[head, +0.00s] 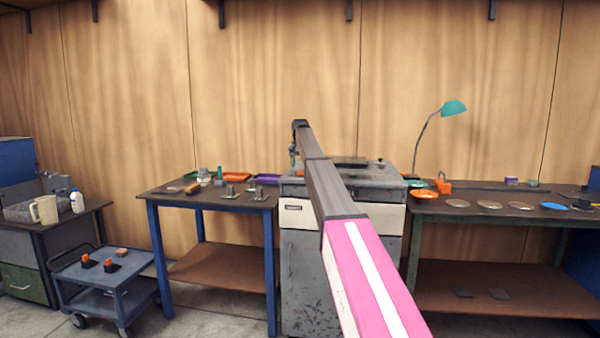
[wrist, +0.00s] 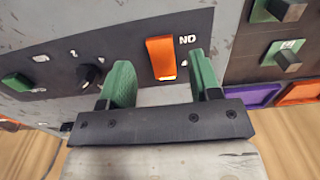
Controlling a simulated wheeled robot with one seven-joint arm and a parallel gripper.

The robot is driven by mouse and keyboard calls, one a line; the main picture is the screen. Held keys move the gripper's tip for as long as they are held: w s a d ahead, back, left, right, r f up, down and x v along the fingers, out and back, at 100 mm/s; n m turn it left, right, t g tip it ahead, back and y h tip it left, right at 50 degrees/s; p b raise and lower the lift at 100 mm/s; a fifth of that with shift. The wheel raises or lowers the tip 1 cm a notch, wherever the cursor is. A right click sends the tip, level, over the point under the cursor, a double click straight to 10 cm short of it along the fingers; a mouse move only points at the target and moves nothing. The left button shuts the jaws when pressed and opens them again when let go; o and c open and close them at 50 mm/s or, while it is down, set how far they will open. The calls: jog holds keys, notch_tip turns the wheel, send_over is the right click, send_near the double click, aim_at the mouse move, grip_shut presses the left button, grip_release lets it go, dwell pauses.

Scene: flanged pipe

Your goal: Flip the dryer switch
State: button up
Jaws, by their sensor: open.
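An orange rocker switch (wrist: 162,57) sits on a dark control panel (wrist: 120,48) in the wrist view, with upside-down ON lettering beside it. I cannot tell which way the rocker is tipped. My gripper (wrist: 162,80) has two green fingers, open and empty, one on each side of the switch in the picture. Contact with the switch cannot be told. In the head view my arm reaches to the grey cabinet (head: 305,250) with a pale front band, and my gripper (head: 293,152) is small at its far end. The switch is not discernible there.
The panel also carries a black knob (wrist: 88,75) and a green button (wrist: 17,81). Dark blocks, a purple tray (wrist: 255,95) and an orange tray (wrist: 300,91) lie close by. A blue-legged table (head: 160,197) stands left of the cabinet, a workbench (head: 480,214) right.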

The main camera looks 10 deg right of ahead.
aim_at(300, 173)
jog(key=shift+f, duration=1.75)
jog(key=c, duration=0.9)
jog(key=shift+w+r+g, duration=0.15)
jog(key=shift+w+g, duration=0.1)
jog(key=shift+g, duration=0.25)
jog(key=shift+d+r+g+y, duration=0.1)
jog(key=shift+g+y, duration=0.2)
jog(key=shift+g, duration=0.2)
jog(key=o, duration=0.9)
